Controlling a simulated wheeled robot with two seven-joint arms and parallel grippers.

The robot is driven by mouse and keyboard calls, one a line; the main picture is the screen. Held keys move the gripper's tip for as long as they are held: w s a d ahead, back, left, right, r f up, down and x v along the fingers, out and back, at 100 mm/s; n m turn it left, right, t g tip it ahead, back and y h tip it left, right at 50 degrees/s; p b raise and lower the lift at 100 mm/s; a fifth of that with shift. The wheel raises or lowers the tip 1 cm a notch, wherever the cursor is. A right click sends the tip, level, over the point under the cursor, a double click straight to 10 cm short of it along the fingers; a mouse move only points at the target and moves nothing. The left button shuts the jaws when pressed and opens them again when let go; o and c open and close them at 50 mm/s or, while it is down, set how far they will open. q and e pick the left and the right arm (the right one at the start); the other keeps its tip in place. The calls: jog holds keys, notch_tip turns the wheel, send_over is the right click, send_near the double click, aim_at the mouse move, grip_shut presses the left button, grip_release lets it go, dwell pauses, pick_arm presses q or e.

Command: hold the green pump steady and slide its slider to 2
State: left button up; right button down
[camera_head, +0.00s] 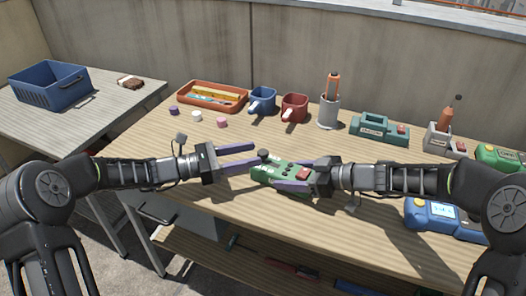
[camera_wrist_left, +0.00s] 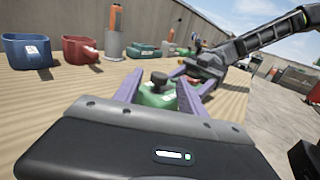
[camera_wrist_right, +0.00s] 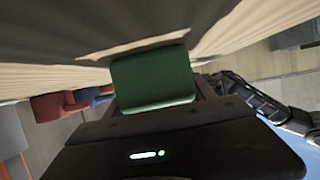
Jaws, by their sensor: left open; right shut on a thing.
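The green pump (camera_head: 270,174) lies on the wooden table in the middle of the head view. It has a dark knob (camera_head: 263,154) at its left end and a red part (camera_head: 303,173) near its right end. My right gripper (camera_head: 283,176) is shut on the pump from the right, and the pump's green side (camera_wrist_right: 153,78) fills the middle of the right wrist view. My left gripper (camera_head: 252,158) is open, its purple fingers pointing at the pump's knob end. In the left wrist view the knob (camera_wrist_left: 159,78) shows between the open fingers. The slider's setting is too small to read.
Behind the pump stand a blue mug (camera_head: 263,101), a red mug (camera_head: 294,108), a grey holder (camera_head: 329,112) and a green-grey device (camera_head: 379,130). A blue device (camera_head: 431,215) lies at right. An orange tray (camera_head: 213,108) and several small pieces are at back left.

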aim_at(263, 151)
pick_arm(q)
jog(key=x, duration=0.4)
jog(key=shift+w+d, duration=0.1)
jog(key=shift+d, duration=0.1)
jog(key=shift+c, duration=0.3)
grip_shut()
dwell(1.0)
